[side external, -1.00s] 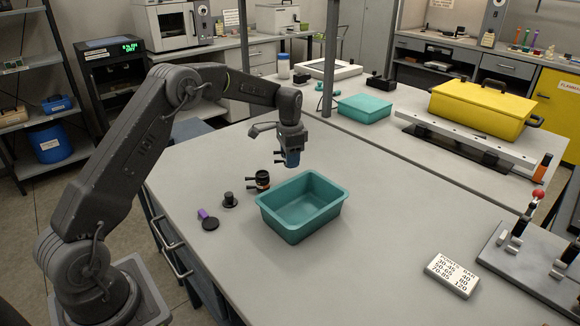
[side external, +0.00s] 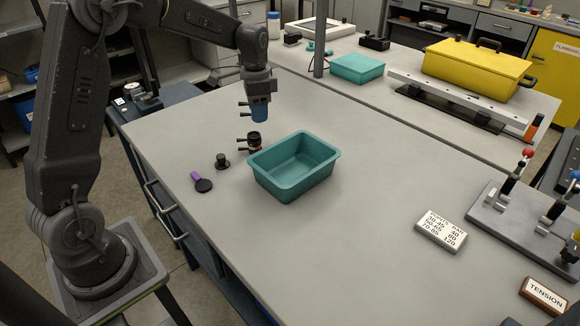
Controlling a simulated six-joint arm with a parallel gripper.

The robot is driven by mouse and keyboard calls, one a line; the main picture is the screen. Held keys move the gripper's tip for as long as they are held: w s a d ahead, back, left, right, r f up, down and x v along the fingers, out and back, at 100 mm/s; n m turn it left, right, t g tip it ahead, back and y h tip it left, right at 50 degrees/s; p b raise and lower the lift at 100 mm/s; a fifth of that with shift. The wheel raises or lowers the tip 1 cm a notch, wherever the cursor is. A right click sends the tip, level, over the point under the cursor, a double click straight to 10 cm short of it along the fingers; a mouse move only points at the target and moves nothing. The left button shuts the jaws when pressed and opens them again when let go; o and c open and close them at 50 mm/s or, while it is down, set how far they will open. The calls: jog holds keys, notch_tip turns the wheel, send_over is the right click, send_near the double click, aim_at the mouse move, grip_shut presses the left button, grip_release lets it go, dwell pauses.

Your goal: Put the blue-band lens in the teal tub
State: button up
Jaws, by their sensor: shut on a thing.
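The blue-band lens (side external: 260,114) hangs below my gripper (side external: 258,100), upright, with dark prongs to its left. My gripper is shut on it, and its fingers are hard to make out at this size. The lens appears above the table, behind and left of the teal tub (side external: 276,178) in the picture; its exact height is unclear. The tub is open-topped and its visible inside is empty. A second teal box (side external: 357,69) with a flat top stands on the back bench.
A black lens with an orange band (side external: 254,138) stands just left of the tub. A black knob-like piece (side external: 222,161) and a purple-handled round tool (side external: 201,182) lie further left. A text block (side external: 441,231) lies right. The table between it and the tub is clear.

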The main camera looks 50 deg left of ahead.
jog(key=d, duration=0.3)
send_over(306, 169)
notch_tip(306, 169, down, 7)
jog(key=shift+f, duration=2)
jog(key=shift+f, duration=0.15)
jog(key=o, duration=1)
notch_tip(306, 169, up, 12)
jog(key=shift+r, duration=0.25)
